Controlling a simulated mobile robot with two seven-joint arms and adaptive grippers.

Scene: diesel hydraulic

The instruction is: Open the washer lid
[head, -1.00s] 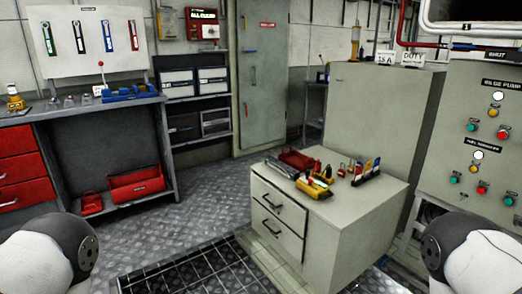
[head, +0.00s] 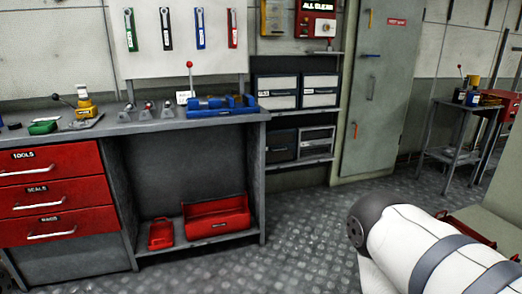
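I cannot make out a washer or a washer lid in the head view. A white arm link of mine (head: 430,245) crosses the lower right. Neither gripper shows, so I cannot see what they hold.
Shelves with bins (head: 300,90), a grey-green locker (head: 378,90) and a small side table (head: 455,115) stand behind. The metal floor (head: 310,225) is clear.

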